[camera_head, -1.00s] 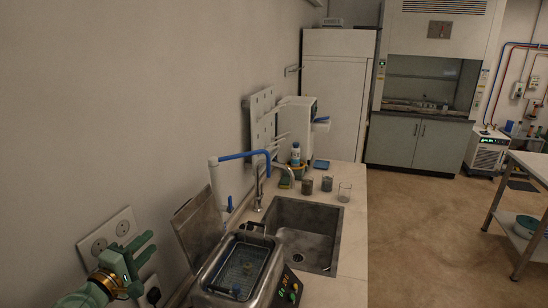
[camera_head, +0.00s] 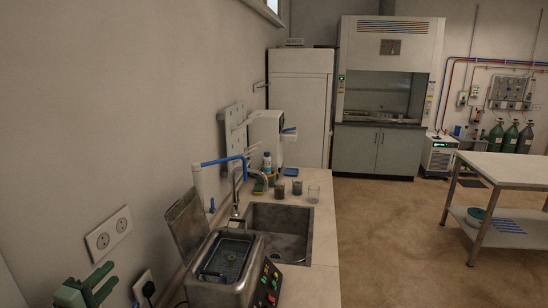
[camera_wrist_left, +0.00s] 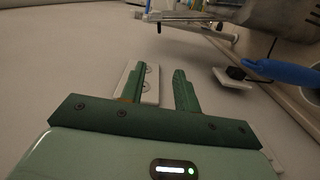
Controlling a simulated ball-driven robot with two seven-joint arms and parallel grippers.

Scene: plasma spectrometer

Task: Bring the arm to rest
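My left gripper (camera_head: 92,285) is at the lower left of the head view, in front of the wall and beside the white wall socket (camera_head: 109,234). In the left wrist view its two green fingers (camera_wrist_left: 160,88) stand apart with nothing between them, so it is open and empty. The socket shows behind the left finger there (camera_wrist_left: 150,84). My right gripper is not in view.
An ultrasonic bath (camera_head: 226,266) with its lid raised stands on the counter (camera_head: 322,240) right of my gripper. Beyond it are a sink (camera_head: 280,229) and several beakers (camera_head: 297,187). A steel table (camera_head: 505,170) stands at right; the floor between is clear.

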